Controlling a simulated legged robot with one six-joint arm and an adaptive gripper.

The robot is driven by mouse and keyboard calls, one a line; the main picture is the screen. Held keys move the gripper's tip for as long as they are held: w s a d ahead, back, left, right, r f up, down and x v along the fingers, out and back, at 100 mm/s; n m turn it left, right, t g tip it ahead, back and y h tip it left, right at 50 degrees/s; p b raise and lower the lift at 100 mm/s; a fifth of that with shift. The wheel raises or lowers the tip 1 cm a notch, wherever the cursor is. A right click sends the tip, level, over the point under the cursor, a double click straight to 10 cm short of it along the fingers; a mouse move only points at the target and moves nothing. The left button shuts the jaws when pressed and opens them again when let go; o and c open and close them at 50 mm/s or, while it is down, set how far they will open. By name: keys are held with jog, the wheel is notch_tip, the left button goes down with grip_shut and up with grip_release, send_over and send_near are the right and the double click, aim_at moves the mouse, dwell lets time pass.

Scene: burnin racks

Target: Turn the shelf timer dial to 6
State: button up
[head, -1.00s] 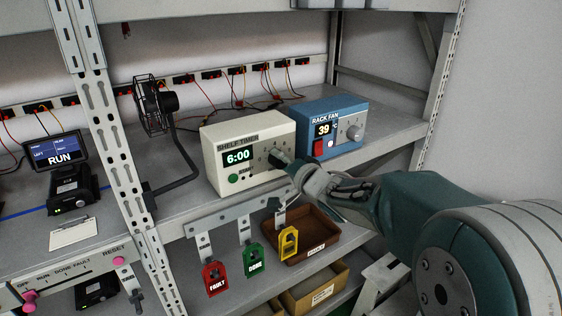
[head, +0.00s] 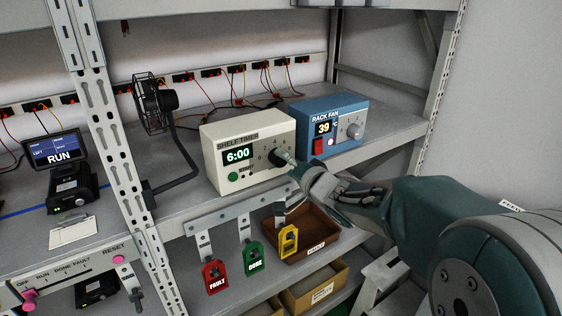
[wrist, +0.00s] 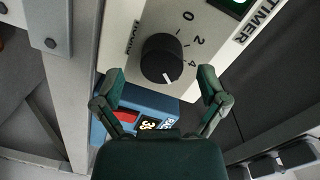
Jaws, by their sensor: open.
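The shelf timer (head: 212,170) is a cream box on the shelf, and its green display reads 6:00. Its black dial (head: 278,157) is on the right of the front face. In the wrist view the dial (wrist: 160,58) has a white pointer line lying past the printed 4; the 0, 2 and 4 show, but no 6 can be read. My gripper (head: 294,165) is just in front of the dial in the head view. In the wrist view my gripper (wrist: 161,82) is open, its dark green fingers apart on either side below the dial, not touching it.
The blue rack fan box (head: 345,112) reads 39 and stands close to the timer's right. A black fan (head: 152,100) stands to the left. Red, green and yellow tags (head: 254,258) hang below the shelf edge near a brown tray (head: 318,225).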

jog(key=v, duration=0.9)
jog(key=shift+s+d, duration=0.25)
jog(key=shift+s, duration=0.05)
jog(key=s+d+g+h, duration=0.1)
jog(key=s+d+h, duration=0.6)
jog(key=d+h, duration=0.4)
jog(key=s+f+n+g, duration=0.2)
jog(key=s+f+g, duration=0.1)
jog(key=s, duration=0.5)
jog(key=s+a+f+n+g, duration=0.1)
jog(key=s+f+n+g, duration=0.1)
jog(key=s, duration=0.7)
jog(key=shift+s+a+f+n+g+y, duration=0.2)
jog(key=shift+f+n+g+y, duration=0.2)
jog(key=shift+n+g, duration=0.6)
jog(key=shift+w, duration=0.1)
